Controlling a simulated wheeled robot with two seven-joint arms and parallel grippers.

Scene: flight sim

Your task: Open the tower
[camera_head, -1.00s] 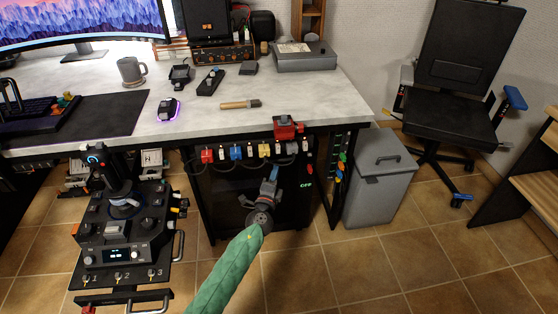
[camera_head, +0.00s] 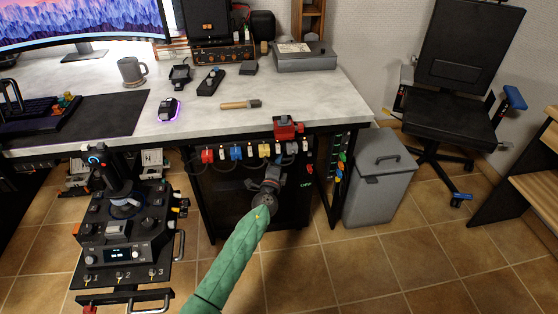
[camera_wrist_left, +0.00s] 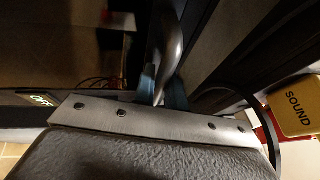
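The tower (camera_head: 230,206) is a dark cabinet under the right end of the desk, with a glossy dark front. My left gripper (camera_head: 273,172) is at the upper right of the tower's front. In the left wrist view, its blue fingers (camera_wrist_left: 164,88) stand close on both sides of a curved metal handle (camera_wrist_left: 172,40) and appear shut on it. The gripper partly hides the handle in the head view. My right gripper is not in view.
Several coloured plugs (camera_head: 236,152) and cables hang under the desk edge above the tower. A control panel with a joystick (camera_head: 118,215) stands to the left. A grey bin (camera_head: 378,185) stands to the right. Tiled floor (camera_head: 340,270) in front is clear.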

